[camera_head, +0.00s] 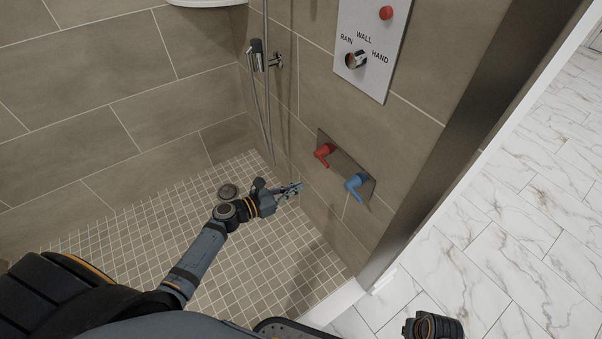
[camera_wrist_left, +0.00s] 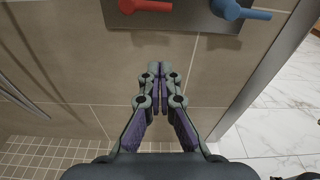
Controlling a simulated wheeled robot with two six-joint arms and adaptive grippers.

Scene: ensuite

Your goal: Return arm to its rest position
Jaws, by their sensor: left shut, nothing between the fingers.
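My left arm reaches into the shower from the lower left in the head view. My left gripper (camera_head: 292,190) is shut and empty, in front of the tiled wall and below and left of the two tap handles. In the left wrist view its fingertips (camera_wrist_left: 159,68) meet in the middle. The red handle (camera_head: 323,154) and the blue handle (camera_head: 355,184) sit on a metal plate (camera_head: 367,183). Both handles also show at the top of the left wrist view. A part of my right arm shows at the bottom right of the head view; its gripper is not visible.
A white panel (camera_head: 375,31) with a selector knob (camera_head: 355,60) and a red button is on the wall above. A hand shower (camera_head: 258,55) with its hose hangs left of it. A raised white sill (camera_head: 337,303) borders the shower. The marble floor (camera_head: 475,230) at right is clear.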

